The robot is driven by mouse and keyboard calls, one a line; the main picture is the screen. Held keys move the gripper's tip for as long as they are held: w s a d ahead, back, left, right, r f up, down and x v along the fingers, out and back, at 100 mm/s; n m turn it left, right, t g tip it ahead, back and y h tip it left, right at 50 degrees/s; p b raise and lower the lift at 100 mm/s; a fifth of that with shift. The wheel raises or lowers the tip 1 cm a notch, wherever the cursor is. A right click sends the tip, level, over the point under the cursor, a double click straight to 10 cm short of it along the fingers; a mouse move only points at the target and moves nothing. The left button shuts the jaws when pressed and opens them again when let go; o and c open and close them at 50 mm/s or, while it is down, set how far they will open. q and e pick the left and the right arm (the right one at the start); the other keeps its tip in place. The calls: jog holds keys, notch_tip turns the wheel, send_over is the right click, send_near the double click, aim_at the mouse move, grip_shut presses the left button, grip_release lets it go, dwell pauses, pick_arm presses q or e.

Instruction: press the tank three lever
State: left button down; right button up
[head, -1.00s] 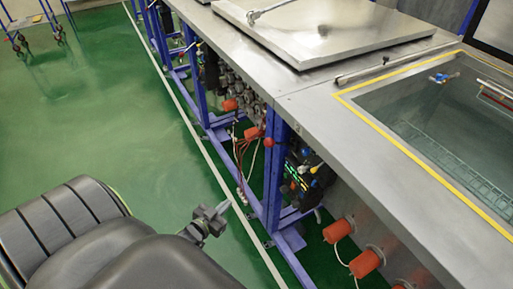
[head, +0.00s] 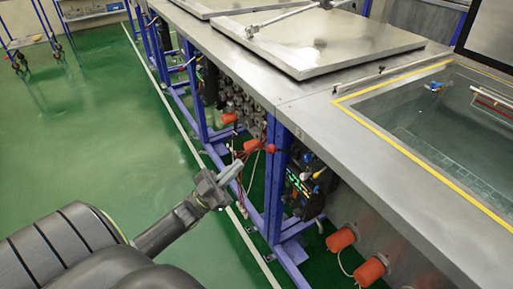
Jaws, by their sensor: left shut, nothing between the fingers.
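My left gripper (head: 230,172) is shut and empty. It hangs over the green floor beside the blue frame, left of and apart from the control units. A dark control unit with green lights (head: 299,184) sits under the steel bench. I cannot tell from the picture which of these is the tank three lever. My right gripper is out of view.
An open water tank (head: 440,115) with a yellow border is at the right. A closed steel lid (head: 320,45) lies farther back. A blue post (head: 275,180) and orange caps (head: 341,240) are along the bench front. The green floor (head: 120,140) at left is clear.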

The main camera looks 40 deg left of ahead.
pick_arm(q)
jog(key=p+x, duration=0.3)
jog(key=x, duration=0.7)
jog(key=shift+w+a+f+b, duration=0.1)
jog(key=shift+w+f, duration=0.15)
jog(key=shift+f, duration=0.4)
jog(key=shift+w+f+b, duration=0.1)
jog(key=shift+w+f, duration=0.1)
jog(key=shift+f, duration=0.45)
jog(key=shift+w+a+f+b, duration=0.1)
jog(key=shift+w+f, duration=0.15)
jog(key=shift+f, duration=0.4)
jog(key=shift+s+f+t+b, duration=0.15)
jog(key=shift+f+t+b, duration=0.2)
jog(key=shift+b, duration=0.6)
jog(key=shift+f, duration=0.1)
jog(key=shift+b, duration=0.35)
jog(key=shift+s+f+b, duration=0.15)
jog(key=shift+f+b, duration=0.1)
jog(key=shift+b, duration=0.25)
jog(key=shift+h, duration=0.3)
